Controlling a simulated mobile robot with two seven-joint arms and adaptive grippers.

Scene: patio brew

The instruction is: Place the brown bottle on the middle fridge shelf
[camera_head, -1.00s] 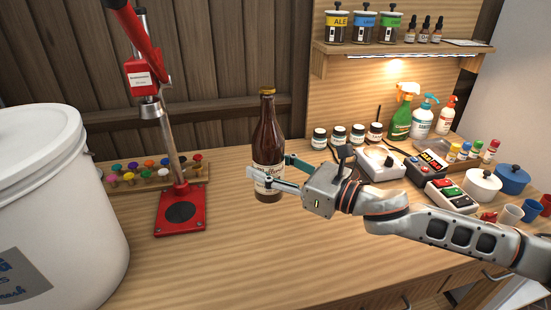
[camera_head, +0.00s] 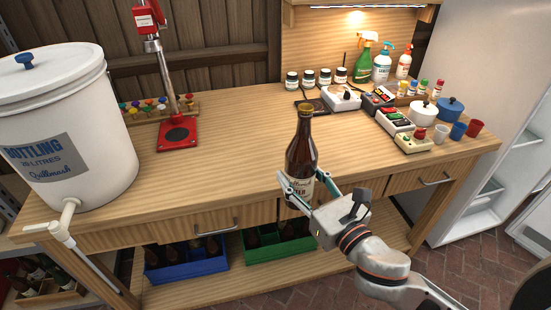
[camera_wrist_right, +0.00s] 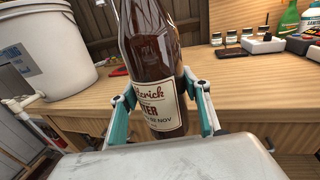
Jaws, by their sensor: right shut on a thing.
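The brown bottle (camera_head: 301,150), with a cream label and gold cap, is upright in my right gripper (camera_head: 302,196). The gripper is shut around its lower part, and the bottle is held in front of the workbench edge in the head view. In the right wrist view, the two fingers (camera_wrist_right: 160,112) lie on either side of the bottle's label (camera_wrist_right: 158,108). The white fridge (camera_head: 478,105) stands open at the right; parts of its shelves (camera_head: 524,138) show at the picture's edge. Which one is the middle shelf I cannot tell. My left gripper is not in view.
The wooden workbench (camera_head: 230,130) carries a white bottling bucket (camera_head: 70,125), a red capper (camera_head: 178,132), a white pot (camera_head: 422,113) and spray bottles (camera_head: 382,65). Blue (camera_head: 190,268) and green (camera_head: 262,250) crates sit below. Brick floor (camera_head: 425,262) is free before the fridge.

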